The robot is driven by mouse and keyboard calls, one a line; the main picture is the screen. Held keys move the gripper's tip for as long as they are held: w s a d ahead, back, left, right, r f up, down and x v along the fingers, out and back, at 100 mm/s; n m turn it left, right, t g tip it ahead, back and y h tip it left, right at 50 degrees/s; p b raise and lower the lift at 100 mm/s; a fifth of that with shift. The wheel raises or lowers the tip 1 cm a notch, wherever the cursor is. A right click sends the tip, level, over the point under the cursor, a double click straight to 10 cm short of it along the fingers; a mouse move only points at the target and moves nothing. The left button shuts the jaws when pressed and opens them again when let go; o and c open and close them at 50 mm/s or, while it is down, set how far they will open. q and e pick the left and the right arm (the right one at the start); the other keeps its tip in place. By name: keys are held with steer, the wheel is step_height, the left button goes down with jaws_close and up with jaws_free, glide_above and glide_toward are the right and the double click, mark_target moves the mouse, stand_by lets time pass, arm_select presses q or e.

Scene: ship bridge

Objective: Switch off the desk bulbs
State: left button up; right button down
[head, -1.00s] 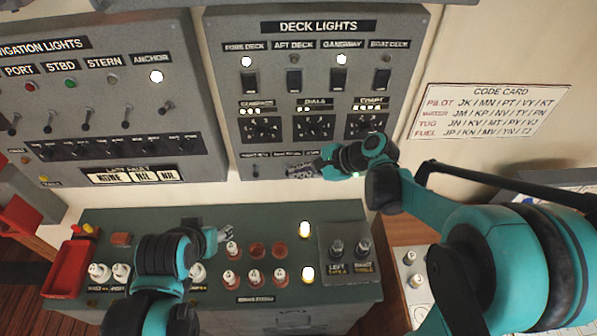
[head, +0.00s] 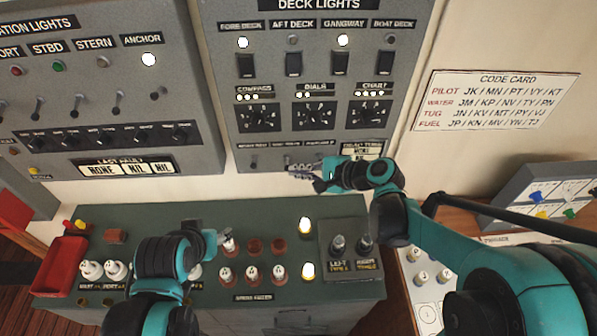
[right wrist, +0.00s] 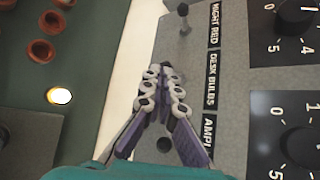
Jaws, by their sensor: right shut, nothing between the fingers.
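In the right wrist view a label reading DESK BULBS (right wrist: 212,80) is on the grey panel, between labels reading NIGHT RED (right wrist: 214,22) and AMPL. My right gripper (right wrist: 165,70) is shut and empty, its fingertips in front of the panel beside the DESK BULBS label. The switch at that label is hidden by the fingers. In the head view my right gripper (head: 290,163) is at the lower row of the deck lights panel (head: 225,100). Two lit bulbs (head: 305,226) (head: 308,271) glow on the green desk. My left gripper (head: 222,239) is low over the desk beside a white peg; its jaws are unclear.
A toggle (right wrist: 184,20) stands by the NIGHT RED label, close to my fingertips. Rotary knobs (head: 314,117) sit above the lower row. The navigation lights panel (head: 95,85) is at left, a code card (head: 490,100) on the wall at right. A red tray (head: 60,268) stands at the desk's left.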

steer(key=shift+f+b, duration=0.3)
steer(key=shift+b, duration=0.05)
steer(key=shift+r+p, duration=0.6)
steer(key=shift+r, duration=0.2)
